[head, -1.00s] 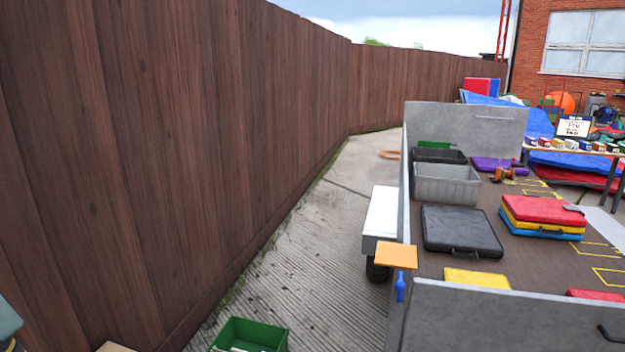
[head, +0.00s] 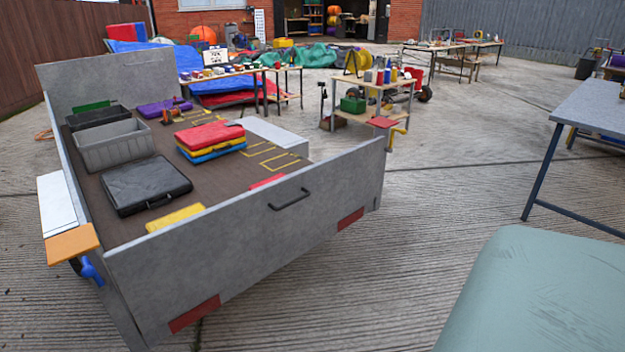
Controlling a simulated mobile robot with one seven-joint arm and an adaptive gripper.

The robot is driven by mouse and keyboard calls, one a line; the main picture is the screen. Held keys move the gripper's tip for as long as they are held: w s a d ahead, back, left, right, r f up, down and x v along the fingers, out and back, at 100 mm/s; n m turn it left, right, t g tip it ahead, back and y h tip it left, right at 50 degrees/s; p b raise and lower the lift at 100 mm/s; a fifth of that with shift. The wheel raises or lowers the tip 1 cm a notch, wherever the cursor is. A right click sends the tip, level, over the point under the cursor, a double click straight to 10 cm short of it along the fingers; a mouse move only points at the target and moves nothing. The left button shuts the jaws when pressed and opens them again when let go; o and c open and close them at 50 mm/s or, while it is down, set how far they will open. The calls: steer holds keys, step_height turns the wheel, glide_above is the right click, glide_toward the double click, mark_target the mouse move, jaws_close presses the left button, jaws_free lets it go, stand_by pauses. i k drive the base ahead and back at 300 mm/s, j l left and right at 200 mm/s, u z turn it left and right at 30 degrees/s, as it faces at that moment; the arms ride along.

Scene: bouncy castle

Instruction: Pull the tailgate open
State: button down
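The tailgate (head: 250,240) is the grey panel across the near end of the trailer. It stands upright, shut against the side walls as far as I can see. A black bar handle (head: 289,200) sits near its top middle. Red patches mark its lower corners. A blue lever (head: 91,271) under an orange plate (head: 73,244) is at its left end. My gripper is not in view.
The trailer bed (head: 110,225) holds black and grey crates (head: 113,145), a black case (head: 146,185) and stacked coloured cases (head: 210,140). Concrete (head: 400,240) before the tailgate is clear. A grey table (head: 596,108) stands at right. A pale green part, seemingly mine, fills the lower right.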

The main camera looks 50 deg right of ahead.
mark_target(159, 275)
steer(key=z, duration=1.3)
steer(key=i+j+z, duration=0.2)
steer(key=i+j, duration=0.1)
steer(key=i, duration=0.05)
